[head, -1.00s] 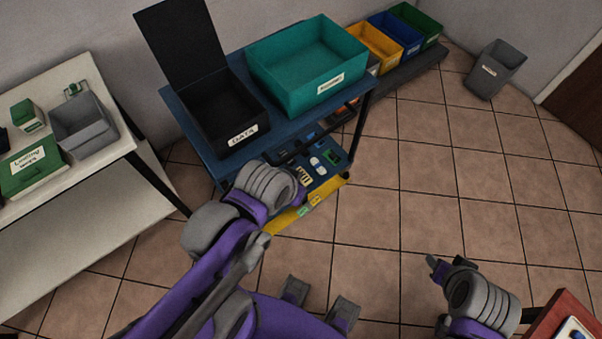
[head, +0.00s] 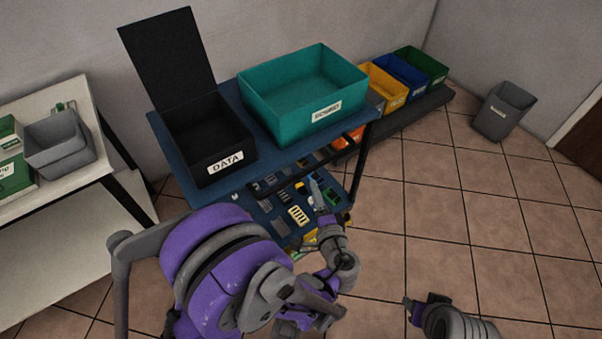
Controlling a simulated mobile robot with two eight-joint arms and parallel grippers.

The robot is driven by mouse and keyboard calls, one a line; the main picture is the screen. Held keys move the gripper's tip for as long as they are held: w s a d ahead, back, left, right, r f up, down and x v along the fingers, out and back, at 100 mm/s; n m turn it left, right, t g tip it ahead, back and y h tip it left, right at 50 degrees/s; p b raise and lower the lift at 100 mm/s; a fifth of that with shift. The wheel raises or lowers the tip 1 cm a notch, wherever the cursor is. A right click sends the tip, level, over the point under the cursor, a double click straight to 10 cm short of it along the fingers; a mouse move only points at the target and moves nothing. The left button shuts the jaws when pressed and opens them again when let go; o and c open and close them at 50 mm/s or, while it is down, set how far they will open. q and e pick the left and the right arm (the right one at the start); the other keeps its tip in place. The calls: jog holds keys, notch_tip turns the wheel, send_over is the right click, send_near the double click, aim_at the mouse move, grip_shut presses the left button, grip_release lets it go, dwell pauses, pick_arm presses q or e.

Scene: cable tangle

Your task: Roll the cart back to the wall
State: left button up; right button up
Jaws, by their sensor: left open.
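The blue two-shelf cart (head: 262,155) stands in the middle, near the back wall (head: 300,30); the bins hide any gap behind it. On its top are a black bin labelled DATA (head: 205,140) with its lid up and a teal bin (head: 295,125) with a label too blurred to read. Several small parts lie on the lower shelf (head: 262,212). My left gripper (head: 318,200) is open at the cart's front, over the lower shelf in the picture; I cannot tell if it touches. My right gripper (head: 409,303) is low over the floor, away from the cart; its jaws are unclear.
A white table (head: 55,220) with grey and green boxes stands close on the left. A low dark shelf (head: 435,103) with yellow, blue and green bins runs along the wall to the right. A grey waste bin (head: 503,112) stands in the corner. The tiled floor (head: 450,210) at right is clear.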

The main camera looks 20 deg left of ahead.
aim_at(310, 172)
pick_arm(q)
jog(key=x, duration=1)
jog(key=shift+w+d, duration=0.1)
jog(key=shift+w, duration=0.3)
grip_shut()
dwell(1.0)
